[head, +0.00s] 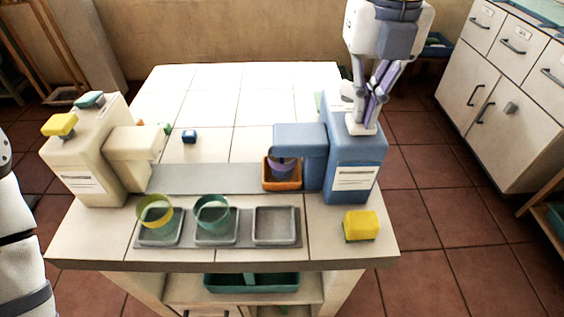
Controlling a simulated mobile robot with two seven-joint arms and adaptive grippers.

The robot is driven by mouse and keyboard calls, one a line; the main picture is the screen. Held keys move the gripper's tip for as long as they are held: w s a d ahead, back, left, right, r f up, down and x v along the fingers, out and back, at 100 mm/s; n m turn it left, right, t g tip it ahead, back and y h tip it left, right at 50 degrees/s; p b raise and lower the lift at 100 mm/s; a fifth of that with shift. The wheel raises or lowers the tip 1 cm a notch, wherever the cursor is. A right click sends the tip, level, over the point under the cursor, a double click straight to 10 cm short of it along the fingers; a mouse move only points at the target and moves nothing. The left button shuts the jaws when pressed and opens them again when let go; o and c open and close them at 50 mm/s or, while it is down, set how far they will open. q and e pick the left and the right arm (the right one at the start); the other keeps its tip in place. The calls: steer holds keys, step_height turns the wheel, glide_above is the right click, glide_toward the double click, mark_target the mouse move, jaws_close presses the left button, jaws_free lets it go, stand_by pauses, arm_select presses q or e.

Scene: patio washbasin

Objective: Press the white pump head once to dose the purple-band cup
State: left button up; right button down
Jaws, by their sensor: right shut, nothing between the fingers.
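The white pump head (362,127) sits on top of the blue dispenser (352,158), at its front. My right gripper (367,113) is shut and empty. It points down with its fingertips at the white pump head and seems to touch it; whether the head is pushed down I cannot tell. The purple-band cup (283,171) stands in an orange tray (283,187) under the blue dispenser's spout, which hides part of it. My left arm shows only at the left edge; its gripper is out of view.
A cream dispenser (85,160) with yellow (59,125) and teal (90,100) heads stands left. A yellow-band cup (155,212) and a teal-band cup (213,213) stand on front trays beside an empty tray (275,225). A yellow block (361,226) lies front right.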

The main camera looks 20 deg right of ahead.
steer(key=shift+r, duration=1.6)
steer(key=shift+r, duration=3)
